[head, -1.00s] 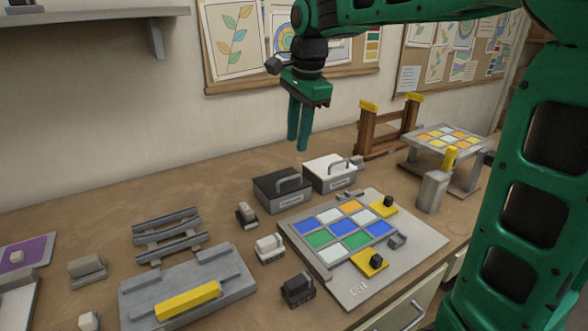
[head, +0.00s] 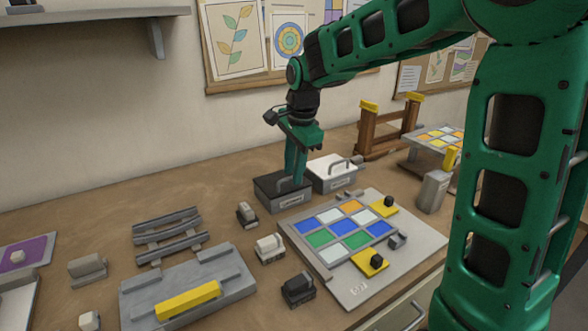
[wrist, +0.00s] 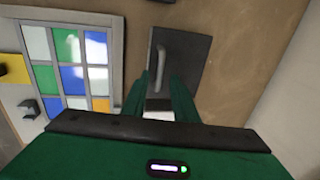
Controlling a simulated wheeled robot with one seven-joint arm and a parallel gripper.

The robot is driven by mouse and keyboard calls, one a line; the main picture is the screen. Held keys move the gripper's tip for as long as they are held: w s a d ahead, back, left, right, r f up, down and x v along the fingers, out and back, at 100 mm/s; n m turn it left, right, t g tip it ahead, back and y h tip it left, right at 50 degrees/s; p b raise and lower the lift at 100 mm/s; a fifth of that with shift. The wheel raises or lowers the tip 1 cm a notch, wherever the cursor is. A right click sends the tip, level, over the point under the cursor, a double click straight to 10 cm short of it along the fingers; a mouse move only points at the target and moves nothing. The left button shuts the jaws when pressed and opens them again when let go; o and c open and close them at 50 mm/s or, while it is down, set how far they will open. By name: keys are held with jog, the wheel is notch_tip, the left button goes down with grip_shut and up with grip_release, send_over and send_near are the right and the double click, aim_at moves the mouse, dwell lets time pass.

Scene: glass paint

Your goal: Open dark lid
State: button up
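The dark lid (head: 268,187) closes the top of a dark box (head: 291,199) with a pale label on its front, on the table in the head view. A grey bar handle stands on the lid; it shows in the wrist view (wrist: 159,69). My gripper (head: 294,180) points down over the dark lid, its fingertips at the handle. In the wrist view the two green fingers are apart, one on each side of the handle's line. From these frames I cannot tell whether the fingertips touch the handle.
A white-lidded box (head: 334,176) stands close at the right of the dark box. A coloured-tile panel (head: 345,230) lies in front. Small dark and white blocks (head: 270,247) stand to the front left. A wooden stand (head: 388,130) is behind on the right.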

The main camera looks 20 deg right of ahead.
grip_shut()
jog(key=shift+w+r, duration=0.1)
dwell(1.2)
